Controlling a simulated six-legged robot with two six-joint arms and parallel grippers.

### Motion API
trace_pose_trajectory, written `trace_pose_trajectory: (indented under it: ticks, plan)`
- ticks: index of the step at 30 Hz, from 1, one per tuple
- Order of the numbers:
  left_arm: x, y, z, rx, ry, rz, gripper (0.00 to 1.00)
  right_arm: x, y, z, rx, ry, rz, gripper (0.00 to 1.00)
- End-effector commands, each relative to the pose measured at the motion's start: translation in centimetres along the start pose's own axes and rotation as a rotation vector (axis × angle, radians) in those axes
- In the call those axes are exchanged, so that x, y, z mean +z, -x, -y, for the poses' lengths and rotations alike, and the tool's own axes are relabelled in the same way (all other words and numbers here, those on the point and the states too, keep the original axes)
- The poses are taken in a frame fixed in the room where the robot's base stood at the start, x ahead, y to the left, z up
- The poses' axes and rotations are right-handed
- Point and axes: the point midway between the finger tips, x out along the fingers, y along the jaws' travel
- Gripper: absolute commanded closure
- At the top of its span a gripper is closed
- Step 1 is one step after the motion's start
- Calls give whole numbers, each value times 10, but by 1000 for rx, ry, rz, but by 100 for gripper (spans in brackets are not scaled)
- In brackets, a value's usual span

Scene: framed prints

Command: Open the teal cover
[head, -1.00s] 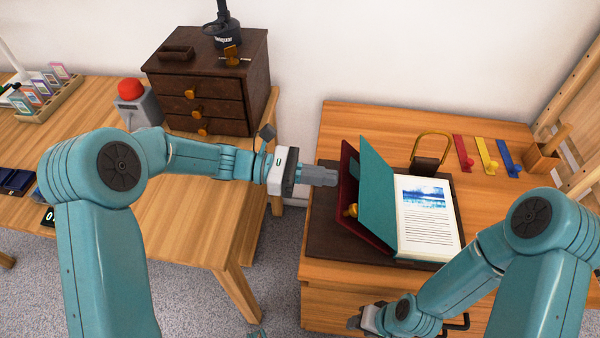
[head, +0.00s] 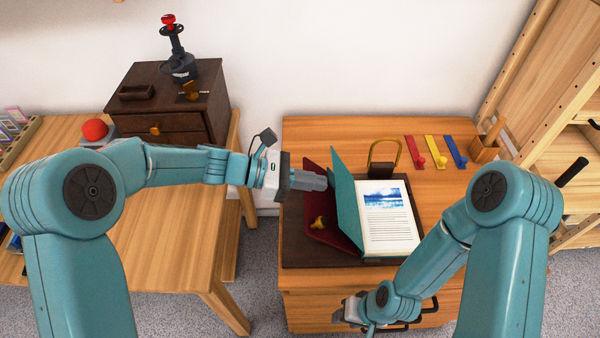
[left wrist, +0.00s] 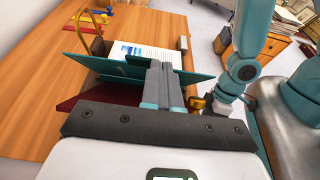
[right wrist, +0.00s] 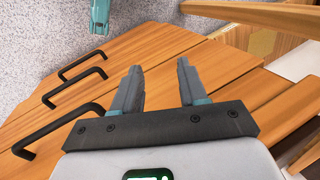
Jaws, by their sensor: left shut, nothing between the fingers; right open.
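The teal cover (head: 345,195) stands tilted up on the left side of an open book, beside the printed page (head: 388,218). It also shows in the left wrist view (left wrist: 95,65). A dark red cover (head: 330,232) with a yellow knob (head: 318,222) leans left of it, lower. My left gripper (head: 322,182) is shut and empty, above the red cover and close to the left face of the teal cover; I cannot tell if it touches. My right gripper (right wrist: 157,85) is open and empty by the drawer front, low in the head view (head: 345,310).
The book lies on a dark mat (head: 295,250) on a wooden cabinet with black handles (right wrist: 75,75). Behind it stands a brass loop (head: 384,150); red, yellow and blue tags (head: 433,150) lie right. A brown drawer box (head: 170,125) stands on the left table.

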Motion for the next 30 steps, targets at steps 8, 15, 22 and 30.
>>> trace_pose_trajectory:
  ticks: [8,15,22,30]
  plan:
    - [27,-24,0,0,0,-90,100,1,28,10,0,0,0,57]
    - [28,-26,0,2,1,-88,100,1,27,10,0,0,1,57]
    - [27,-25,0,1,1,-88,100,1,26,10,0,0,1,57]
    - [11,-9,-1,1,2,-88,100,1,22,8,0,0,0,57]
